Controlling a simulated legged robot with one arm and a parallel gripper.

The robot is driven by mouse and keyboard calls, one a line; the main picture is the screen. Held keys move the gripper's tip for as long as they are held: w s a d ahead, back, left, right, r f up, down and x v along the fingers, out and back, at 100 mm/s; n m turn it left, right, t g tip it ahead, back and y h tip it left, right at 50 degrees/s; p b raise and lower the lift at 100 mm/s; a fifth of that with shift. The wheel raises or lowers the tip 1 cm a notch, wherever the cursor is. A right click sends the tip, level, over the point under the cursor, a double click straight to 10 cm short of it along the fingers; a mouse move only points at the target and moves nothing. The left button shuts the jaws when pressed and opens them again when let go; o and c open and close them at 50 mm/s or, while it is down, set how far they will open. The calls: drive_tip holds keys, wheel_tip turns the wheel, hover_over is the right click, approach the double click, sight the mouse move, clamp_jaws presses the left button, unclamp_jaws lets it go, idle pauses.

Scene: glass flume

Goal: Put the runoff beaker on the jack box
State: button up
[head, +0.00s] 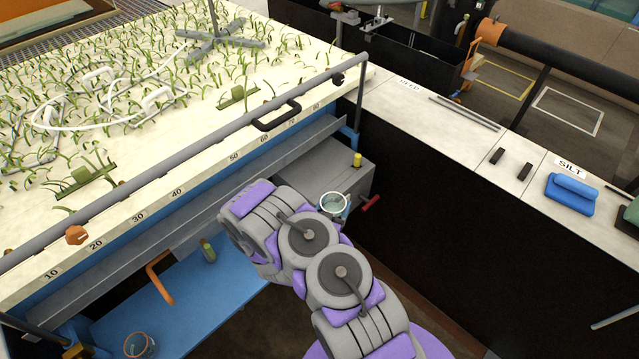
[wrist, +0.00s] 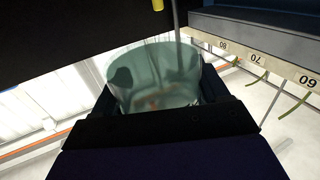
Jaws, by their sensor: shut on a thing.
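The runoff beaker (head: 333,205), clear greenish glass with a pale rim, shows beside my arm in the head view. In the wrist view the beaker (wrist: 150,75) fills the space between the jaws of my gripper (wrist: 160,92), which is shut on it. The jack box (head: 318,180) is a grey box with a yellow knob (head: 357,160) on top and a red handle (head: 370,203) on its side. The beaker overlaps the near edge of the box in the picture; I cannot tell whether they touch.
The planted flume bed (head: 150,120) and its rail (head: 190,160) stand left of the box. A blue shelf (head: 190,300) below holds a small bottle (head: 208,251) and an orange-rimmed cup (head: 139,345). A pale counter (head: 440,110) runs along the right.

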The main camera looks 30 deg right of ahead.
drive_tip(key=w+d+f+b, duration=0.1)
drive_tip(key=w+d+b, duration=0.1)
drive_tip(key=w+d, duration=0.35)
drive_tip(key=b, duration=0.1)
hover_over(326, 186)
drive_tip(key=a, duration=0.1)
drive_tip(key=shift+f, duration=0.2)
drive_tip(key=shift+d+f, duration=0.15)
drive_tip(key=f+b, duration=0.1)
drive_tip(key=d+f, duration=0.1)
drive_tip(key=f, duration=0.1)
drive_tip(key=shift+s+b, duration=0.1)
drive_tip(key=shift+b, duration=0.25)
drive_tip(key=shift+a+f, duration=0.1)
drive_tip(key=shift+f, duration=0.15)
drive_tip(key=shift+a+r, duration=0.1)
drive_tip(key=shift+a, duration=0.15)
drive_tip(key=o, duration=0.9)
drive_tip(key=shift+a, duration=0.1)
drive_tip(key=shift+o, duration=0.8)
drive_tip(key=shift+d, duration=0.2)
